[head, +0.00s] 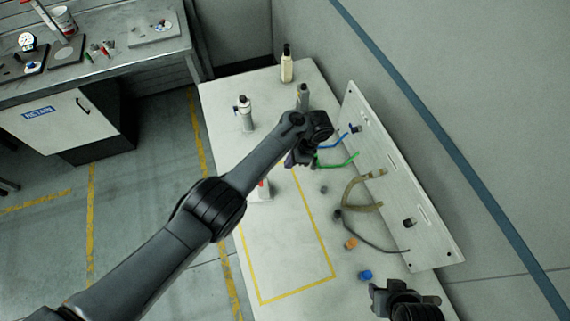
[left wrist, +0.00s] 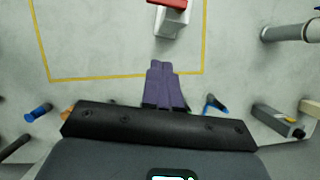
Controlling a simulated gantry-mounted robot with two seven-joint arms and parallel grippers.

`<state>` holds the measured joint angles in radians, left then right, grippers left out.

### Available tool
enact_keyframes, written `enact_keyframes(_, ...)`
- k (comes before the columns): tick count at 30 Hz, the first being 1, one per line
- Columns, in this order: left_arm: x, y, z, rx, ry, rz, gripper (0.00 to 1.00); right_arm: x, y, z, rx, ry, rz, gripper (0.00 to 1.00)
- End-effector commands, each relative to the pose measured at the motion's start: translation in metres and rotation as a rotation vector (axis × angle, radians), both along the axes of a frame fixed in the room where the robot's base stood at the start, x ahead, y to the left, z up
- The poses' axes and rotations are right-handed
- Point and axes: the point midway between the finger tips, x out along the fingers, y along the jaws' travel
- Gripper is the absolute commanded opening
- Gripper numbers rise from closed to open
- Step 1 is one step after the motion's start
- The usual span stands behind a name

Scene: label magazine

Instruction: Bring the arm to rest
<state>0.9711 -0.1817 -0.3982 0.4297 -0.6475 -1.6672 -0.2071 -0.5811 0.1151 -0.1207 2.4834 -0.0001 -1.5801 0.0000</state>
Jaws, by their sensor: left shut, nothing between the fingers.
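My left arm reaches in from the lower left of the head view over the white table (head: 225,95). My left gripper (head: 292,160) hangs near the table's middle, partly hidden by my own wrist. In the left wrist view its purple fingers (left wrist: 162,82) are together, with nothing between them. They point toward a small white block with a red top (left wrist: 172,18), apart from it. In the head view that block (head: 263,190) is partly covered by my arm. My right gripper (head: 380,295) is dark at the lower right edge; its fingers are unclear.
A white upright panel (head: 432,225) with hoses and cables stands along the table's right side. A spray bottle (head: 244,112), a grey cylinder (head: 302,95) and a cream bottle (head: 287,65) stand at the back. The yellow-outlined area (head: 297,296) is mostly clear. Orange (head: 351,243) and blue (head: 365,275) pieces lie beside it.

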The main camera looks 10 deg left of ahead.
Motion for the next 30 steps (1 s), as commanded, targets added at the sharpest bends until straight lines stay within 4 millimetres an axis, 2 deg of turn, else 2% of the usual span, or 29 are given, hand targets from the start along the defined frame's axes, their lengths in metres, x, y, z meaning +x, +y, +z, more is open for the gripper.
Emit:
enact_keyframes(1, 0.001, -0.002, 0.01, 0.0, 0.0, 0.001, 0.0, 0.0, 0.0, 0.006, 0.001, 0.0, -0.001, 0.43)
enact_keyframes(3, 0.002, -0.005, 0.016, 0.0, 0.0, 0.001, 0.0, 0.0, 0.0, 0.009, 0.001, 0.001, -0.001, 0.43)
enact_keyframes(8, 0.003, -0.008, 0.022, -0.001, 0.002, 0.0, 0.0, 0.0, 0.0, 0.011, 0.0, 0.003, -0.001, 0.43)
enact_keyframes(11, -0.002, -0.009, 0.017, 0.0, 0.015, -0.001, 0.0, 0.0, 0.0, 0.011, 0.0, 0.003, -0.001, 0.43)
enact_keyframes(14, -0.018, -0.008, -0.003, 0.001, 0.052, 0.001, 0.0, 0.0, 0.0, 0.012, -0.001, 0.003, 0.0, 0.43)
enact_keyframes(17, -0.048, -0.003, -0.036, 0.005, 0.115, 0.007, 0.0, 0.0, -0.001, 0.013, -0.004, 0.002, 0.001, 0.43)
enact_keyframes(20, -0.092, 0.007, -0.08, 0.009, 0.205, 0.02, 0.0, 0.0, -0.002, 0.015, -0.007, 0.003, 0.003, 0.43)
enact_keyframes(23, -0.149, 0.014, -0.127, -0.002, 0.295, 0.036, 0.0, 0.0, -0.003, 0.018, -0.011, 0.002, 0.005, 0.43)
enact_keyframes(24, -0.174, 0.017, -0.145, -0.01, 0.324, 0.048, 0.0, 0.0, -0.003, 0.02, -0.011, 0.002, 0.006, 0.43)
enact_keyframes(27, -0.228, 0.021, -0.178, -0.037, 0.363, 0.088, 0.0, 0.001, -0.003, 0.023, -0.011, 0.001, 0.006, 0.43)
enact_keyframes(30, -0.276, 0.027, -0.201, -0.065, 0.373, 0.143, 0.0, 0.0, -0.003, 0.026, -0.011, 0.002, 0.005, 0.43)
